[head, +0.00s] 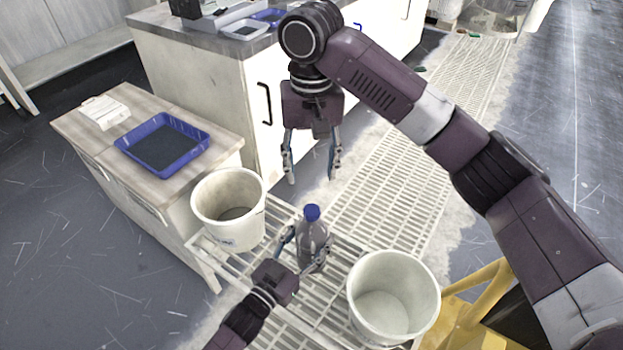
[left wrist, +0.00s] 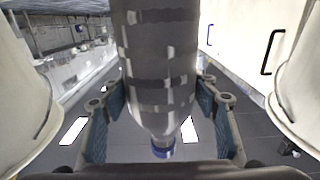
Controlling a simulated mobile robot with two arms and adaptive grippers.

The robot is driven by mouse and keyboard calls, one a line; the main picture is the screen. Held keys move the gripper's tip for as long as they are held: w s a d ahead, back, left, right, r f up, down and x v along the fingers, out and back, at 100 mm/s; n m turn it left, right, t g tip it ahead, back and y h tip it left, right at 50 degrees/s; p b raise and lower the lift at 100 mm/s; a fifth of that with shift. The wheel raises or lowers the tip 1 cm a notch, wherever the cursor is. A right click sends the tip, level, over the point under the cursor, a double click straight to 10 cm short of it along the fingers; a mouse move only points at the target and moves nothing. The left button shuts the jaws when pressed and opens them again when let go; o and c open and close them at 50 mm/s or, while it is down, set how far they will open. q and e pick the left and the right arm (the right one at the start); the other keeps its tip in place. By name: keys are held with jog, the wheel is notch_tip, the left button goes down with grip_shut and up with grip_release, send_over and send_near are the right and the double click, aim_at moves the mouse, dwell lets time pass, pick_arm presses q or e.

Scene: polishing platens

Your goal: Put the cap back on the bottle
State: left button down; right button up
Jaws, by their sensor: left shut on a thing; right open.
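The clear grey bottle (head: 314,242) stands upright on the slatted grating between two white buckets. The blue cap (head: 312,212) sits on top of its neck; how tightly it is seated I cannot tell. My left gripper (head: 306,252) is shut around the bottle's body from the front. In the left wrist view the bottle (left wrist: 158,75) appears upside down between my fingers, with the blue cap (left wrist: 163,150) at its neck end. My right gripper (head: 311,180) is open and empty, pointing down above the cap and apart from it.
A white bucket (head: 197,210) stands to the left of the bottle and another (head: 354,312) to its right. A wooden-topped cabinet holds a blue tray (head: 205,134) at the left. A white cabinet (head: 215,85) stands behind.

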dwell(0.3)
pick_arm(q)
jog(key=c, duration=0.7)
grip_release()
jog(key=v, duration=1.2)
